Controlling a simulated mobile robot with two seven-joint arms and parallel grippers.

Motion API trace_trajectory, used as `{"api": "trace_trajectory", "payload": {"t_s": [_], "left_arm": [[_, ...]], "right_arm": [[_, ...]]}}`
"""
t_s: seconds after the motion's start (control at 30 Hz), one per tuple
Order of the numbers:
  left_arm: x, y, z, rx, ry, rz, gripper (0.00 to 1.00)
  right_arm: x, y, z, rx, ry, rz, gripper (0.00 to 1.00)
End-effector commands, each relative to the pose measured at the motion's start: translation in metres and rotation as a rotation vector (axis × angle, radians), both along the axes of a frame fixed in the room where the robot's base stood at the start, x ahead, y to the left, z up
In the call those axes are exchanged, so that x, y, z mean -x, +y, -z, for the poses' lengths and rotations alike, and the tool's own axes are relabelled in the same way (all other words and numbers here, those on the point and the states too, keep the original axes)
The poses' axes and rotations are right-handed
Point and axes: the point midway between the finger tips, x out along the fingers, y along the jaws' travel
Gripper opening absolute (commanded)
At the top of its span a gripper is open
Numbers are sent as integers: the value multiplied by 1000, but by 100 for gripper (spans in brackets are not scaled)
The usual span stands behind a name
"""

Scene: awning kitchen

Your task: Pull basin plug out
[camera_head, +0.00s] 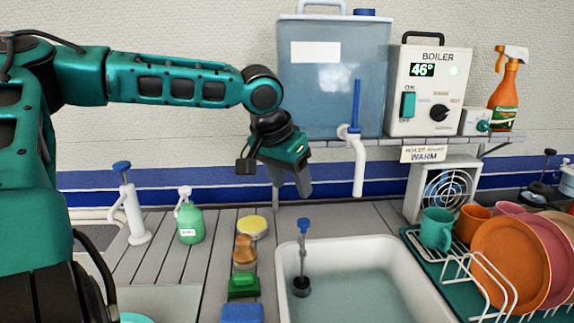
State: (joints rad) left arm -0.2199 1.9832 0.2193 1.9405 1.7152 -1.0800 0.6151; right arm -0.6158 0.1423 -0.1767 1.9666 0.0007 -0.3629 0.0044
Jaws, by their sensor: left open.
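The basin plug (301,288) is a dark round stopper in the white basin (283,252), at its left side. A thin grey rod rises from it to a blue knob (304,224). The basin holds pale greenish water around the plug. My left gripper (290,194) points down, above and slightly left of the blue knob, apart from it. It is open and empty, with its fingers seen nearly edge-on. My right gripper is not in view.
A white spout (358,170) with a blue lever hangs above the basin. A dish rack (482,290) with plates and mugs stands to the right. A green soap bottle (189,220), sponges and a brush stand left of the basin. A shelf (425,139) bears the boiler and tank.

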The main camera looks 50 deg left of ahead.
Motion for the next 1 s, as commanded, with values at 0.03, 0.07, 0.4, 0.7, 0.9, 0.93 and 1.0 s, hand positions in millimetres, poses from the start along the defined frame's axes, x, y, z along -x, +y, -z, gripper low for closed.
{"api": "trace_trajectory", "payload": {"t_s": [0.03, 0.07, 0.4, 0.7, 0.9, 0.93, 1.0], "left_arm": [[2, 0, -9, 2, -4, 0, 57], [4, 0, -11, 1, -2, -1, 57], [9, -1, -22, 0, 1, -1, 57], [9, -1, -22, 0, 0, -1, 57], [9, -1, -22, 0, 0, 0, 57], [9, -1, -22, 0, 0, 0, 57], [9, -1, -22, 0, 0, 0, 57]], "right_arm": [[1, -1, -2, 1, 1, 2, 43], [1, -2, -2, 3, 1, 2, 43], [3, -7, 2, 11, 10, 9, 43], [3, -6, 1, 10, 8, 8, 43], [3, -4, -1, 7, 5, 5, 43], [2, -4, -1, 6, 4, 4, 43], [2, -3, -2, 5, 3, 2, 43]]}}
